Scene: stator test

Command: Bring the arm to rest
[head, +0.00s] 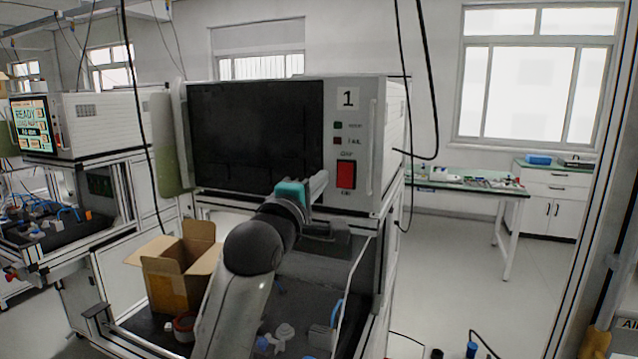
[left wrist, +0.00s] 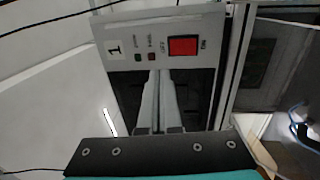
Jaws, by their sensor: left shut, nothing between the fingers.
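My left arm (head: 235,285) reaches up from the bottom of the head view towards the front of test machine 1 (head: 365,115). My left gripper (head: 319,182) is in front of the machine's lower front, below and left of the red switch (head: 346,175). In the left wrist view the two long grey fingers (left wrist: 159,78) lie together with nothing between them. They point at the machine's panel, and the red switch (left wrist: 183,47) shows just beyond and to the right of their tips. Whether they touch the machine cannot be told. My right gripper is not in view.
An open cardboard box (head: 172,275) stands left of my arm on the dark bench top. A tape roll (head: 184,325) and small white parts (head: 285,332) lie near it. A second machine (head: 95,125) with a lit screen is at left. Cables hang beside machine 1.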

